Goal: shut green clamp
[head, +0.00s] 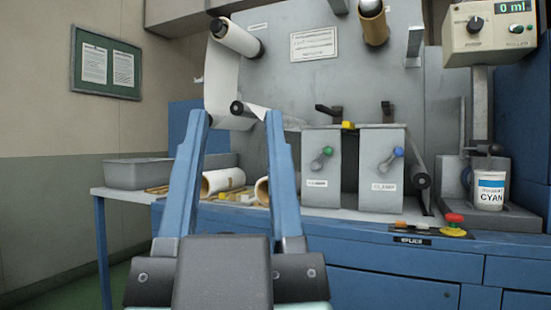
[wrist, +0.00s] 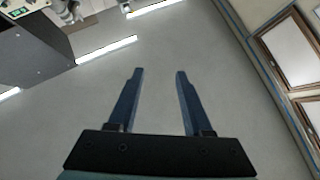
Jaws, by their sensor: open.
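The green clamp (head: 321,158) is a small lever with a green knob on the front of the left grey box, above a white label. A like lever with a blue knob (head: 398,152) is on the grey box to its right. My gripper (head: 231,115) is open and empty, its two blue fingers pointing up in the head view, to the left of the green clamp and apart from it. In the wrist view my gripper (wrist: 158,72) faces the plain ceiling, and neither clamp shows there.
A blue bench (head: 395,267) runs along the machine. A grey tray (head: 139,173) and paper rolls stand on its left part. Web rollers (head: 237,38) jut out above.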

